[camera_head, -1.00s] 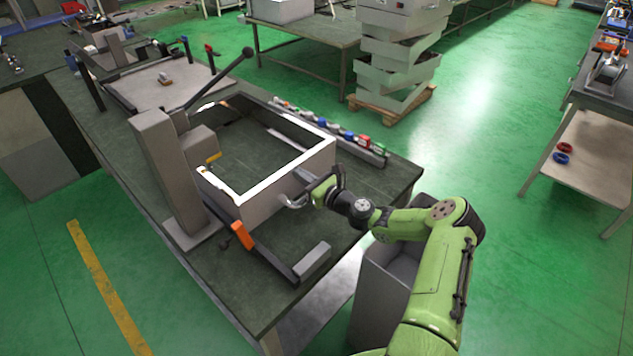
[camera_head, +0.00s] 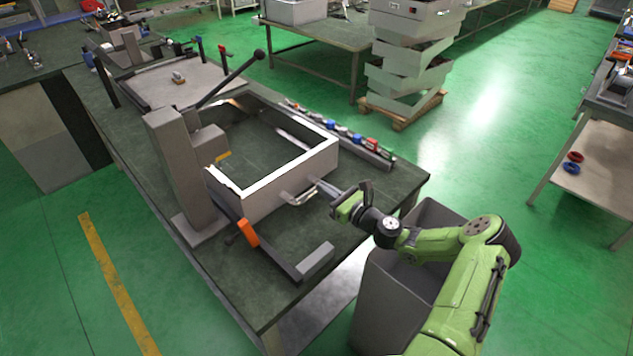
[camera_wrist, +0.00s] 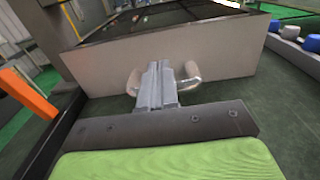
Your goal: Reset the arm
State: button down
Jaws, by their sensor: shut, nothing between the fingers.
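My gripper (camera_head: 327,189) is at the end of my green arm, over the right side of the dark workbench (camera_head: 392,193). It is just in front of the metal handle (camera_head: 299,196) on the grey open-topped box frame (camera_head: 262,196). In the wrist view my gripper (camera_wrist: 156,70) has its fingers together and points at the box's front wall (camera_wrist: 215,62). One side of the curved handle (camera_wrist: 192,80) shows at each side of the fingers. No object shows between them. Whether the fingertips touch the handle cannot be told.
An orange-handled bar (camera_head: 247,233) lies in front. A rail of coloured parts (camera_head: 345,135) runs behind. A grey bin (camera_head: 385,290) stands below my arm.

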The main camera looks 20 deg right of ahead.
jog(key=v, duration=0.6)
jog(key=s+a+r+n+g, duration=0.35)
jog(key=a+n+g, duration=0.25)
jog(key=a+n, duration=0.3)
jog(key=s+a+r+n+g, duration=0.2)
jog(key=s+a+n+g, duration=0.35)
jog(key=n, duration=0.55)
jog(key=s+r+n+h, duration=0.3)
jog(key=s+r+n, duration=0.2)
jog(key=s, duration=0.6)
jog(key=s+r+n+h, duration=0.4)
jog(key=s+r+n, duration=0.2)
jog(key=s+r, duration=0.3)
jog(key=shift+s, duration=0.9)
jog(key=shift+r+t, duration=0.1)
jog(key=shift+t, duration=0.15)
jog(key=shift+d, duration=0.1)
